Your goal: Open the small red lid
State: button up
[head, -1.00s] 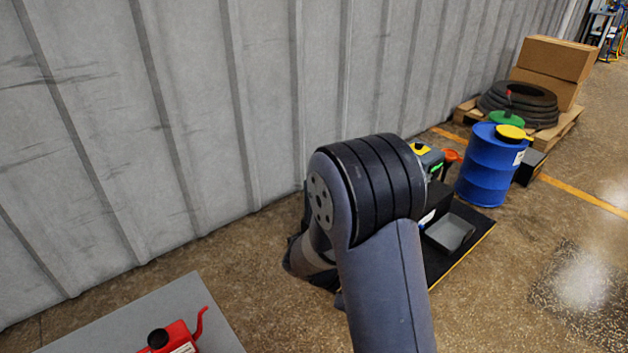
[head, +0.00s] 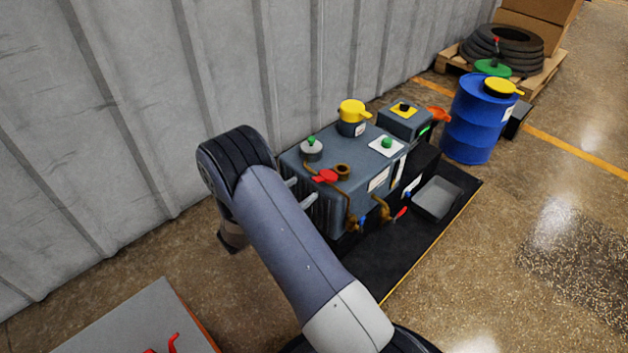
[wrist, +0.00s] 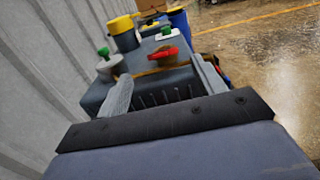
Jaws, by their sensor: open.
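The small red lid (head: 327,176) is on top of the grey machine (head: 350,190), beside a brown ring-shaped fitting (head: 343,171). In the wrist view the red lid (wrist: 165,52) shows ahead, between and a little beyond my fingertips. I cannot tell whether it is raised. My gripper (head: 302,190) is at the machine's near left end, fingers pointing toward the lid. In the wrist view my gripper (wrist: 160,70) is open, with nothing between its fingers.
Close to the lid are a grey cap with green knob (head: 312,149), a yellow-lidded filler (head: 353,115), a white plate with green knob (head: 386,146) and brown pipes (head: 352,208). A grey tray (head: 437,197) and blue drum (head: 480,120) stand right. The corrugated wall (head: 130,110) is behind.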

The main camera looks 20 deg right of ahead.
aim_at(316, 179)
jog(key=b+x, duration=0.1)
jog(key=x, duration=0.5)
jog(key=shift+w+d, duration=0.1)
jog(key=shift+d, duration=0.2)
